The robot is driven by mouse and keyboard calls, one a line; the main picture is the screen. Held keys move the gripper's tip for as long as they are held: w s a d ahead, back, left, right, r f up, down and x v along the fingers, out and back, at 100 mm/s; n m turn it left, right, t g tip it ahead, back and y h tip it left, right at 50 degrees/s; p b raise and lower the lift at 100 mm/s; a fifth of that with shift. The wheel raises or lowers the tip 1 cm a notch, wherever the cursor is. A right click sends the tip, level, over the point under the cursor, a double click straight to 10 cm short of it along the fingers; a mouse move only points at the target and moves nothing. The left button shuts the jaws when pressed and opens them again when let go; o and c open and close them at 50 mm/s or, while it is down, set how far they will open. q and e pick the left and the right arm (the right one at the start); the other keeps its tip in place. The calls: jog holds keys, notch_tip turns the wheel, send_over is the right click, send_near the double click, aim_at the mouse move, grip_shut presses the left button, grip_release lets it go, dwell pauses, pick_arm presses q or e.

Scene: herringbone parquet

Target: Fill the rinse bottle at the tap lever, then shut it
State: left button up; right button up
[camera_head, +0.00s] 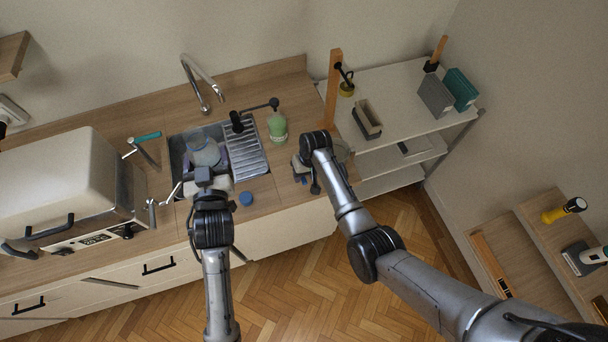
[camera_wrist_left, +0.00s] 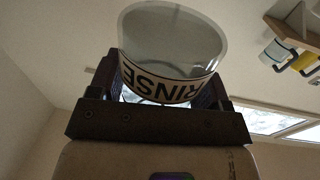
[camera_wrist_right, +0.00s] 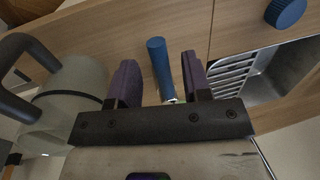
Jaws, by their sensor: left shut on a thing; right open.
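The clear rinse bottle (camera_wrist_left: 170,45), labelled RINSE, is open at the top and held between the fingers of my left gripper (camera_wrist_left: 165,90). In the head view the bottle (camera_head: 204,152) is over the sink, near the tap (camera_head: 203,90). My left gripper (camera_head: 204,180) is shut on it. A blue round cap (camera_head: 246,198) lies on the counter in front of the sink; it also shows in the right wrist view (camera_wrist_right: 285,12). My right gripper (camera_wrist_right: 158,80) is open above the counter, right of the sink. A blue-handled rod (camera_wrist_right: 158,62) shows between its fingers, apart from both. Which part is the tap lever is unclear.
A ribbed drainer (camera_head: 247,152) covers the right of the sink (camera_head: 178,158). A wooden post (camera_head: 333,85) and white shelves (camera_head: 395,95) are at the right, a large cream appliance (camera_head: 60,180) at the left.

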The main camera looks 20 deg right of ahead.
jog(key=shift+f, duration=0.4)
jog(key=shift+c, duration=0.2)
grip_shut()
jog(key=shift+a, duration=0.1)
